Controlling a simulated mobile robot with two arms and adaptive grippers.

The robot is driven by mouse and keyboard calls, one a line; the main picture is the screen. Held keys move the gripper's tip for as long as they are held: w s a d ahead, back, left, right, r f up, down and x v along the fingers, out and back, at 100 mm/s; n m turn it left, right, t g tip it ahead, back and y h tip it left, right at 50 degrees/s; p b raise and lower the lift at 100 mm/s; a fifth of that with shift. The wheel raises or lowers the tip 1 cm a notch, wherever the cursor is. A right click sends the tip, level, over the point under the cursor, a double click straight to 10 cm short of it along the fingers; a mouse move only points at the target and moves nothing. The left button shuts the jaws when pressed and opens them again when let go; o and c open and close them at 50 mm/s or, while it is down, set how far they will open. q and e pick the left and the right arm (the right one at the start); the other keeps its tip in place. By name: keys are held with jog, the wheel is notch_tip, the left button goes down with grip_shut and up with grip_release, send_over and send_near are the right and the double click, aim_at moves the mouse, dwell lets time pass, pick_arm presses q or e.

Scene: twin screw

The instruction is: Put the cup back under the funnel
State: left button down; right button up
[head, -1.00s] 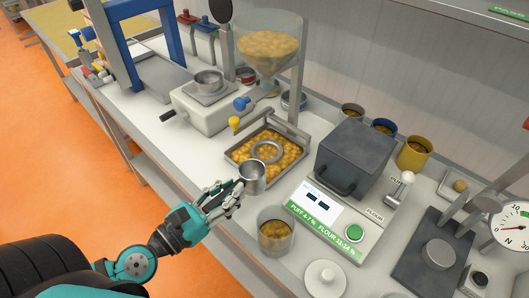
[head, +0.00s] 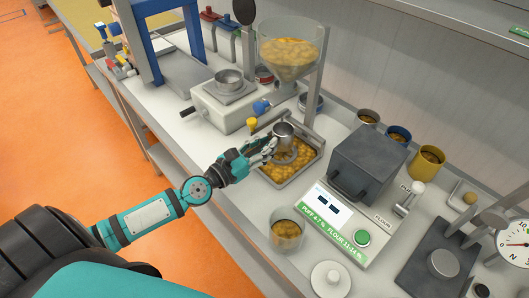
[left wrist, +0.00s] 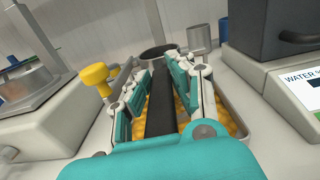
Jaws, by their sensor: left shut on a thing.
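The gripper comes in from the left over the tray (head: 263,178) of yellow-brown grains. The cup appears above or at the ring (head: 292,157) in the tray; I cannot tell whether it touches. The clear funnel (head: 288,50), full of grains, is above and behind the cup. My right gripper is not in view.
A yellow knob (head: 252,123) and a blue knob (head: 261,107) are close to the gripper. The metal post (head: 316,90) stands behind the tray. A glass of grains (head: 287,228) and a meter with a display (head: 328,210) are at the front right.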

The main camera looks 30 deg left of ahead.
pick_arm(q)
notch_tip(320, 180, down, 4)
jog(key=shift+r+b, duration=0.2)
jog(key=shift+b, duration=1.05)
jog(key=shift+r, duration=0.1)
jog(key=shift+f, duration=0.25)
jog(key=c, duration=1.2)
grip_release()
jog(key=shift+o, duration=0.2)
